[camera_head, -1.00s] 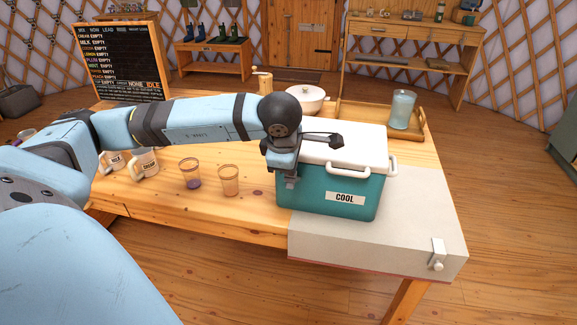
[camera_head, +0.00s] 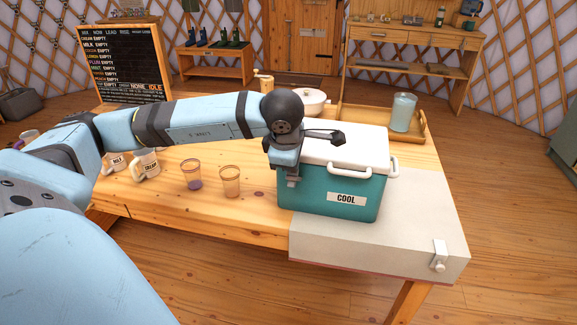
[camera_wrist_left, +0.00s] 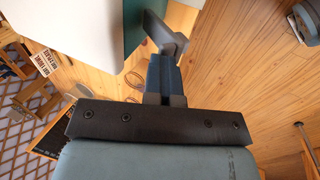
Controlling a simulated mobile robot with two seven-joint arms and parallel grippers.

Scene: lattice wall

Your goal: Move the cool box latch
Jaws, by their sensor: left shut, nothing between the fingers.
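The cool box (camera_head: 325,191) is teal with a white lid (camera_head: 345,146), shut, and a COOL label on its front. A white bar-shaped fitting (camera_head: 350,172) runs along the front edge of the lid; I cannot tell whether it is the latch. My left gripper (camera_head: 291,182) is shut and empty, pointing down at the front left corner of the box. In the left wrist view the shut fingers (camera_wrist_left: 164,76) are close to the box's teal side (camera_wrist_left: 132,27); I cannot tell whether they touch it. My right gripper is not in view.
Two glasses (camera_head: 230,182) and two mugs (camera_head: 146,165) stand left of the box on the wooden table (camera_head: 240,212). Behind are a white pot (camera_head: 312,103) and a tray (camera_head: 418,129) with a tumbler (camera_head: 403,112).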

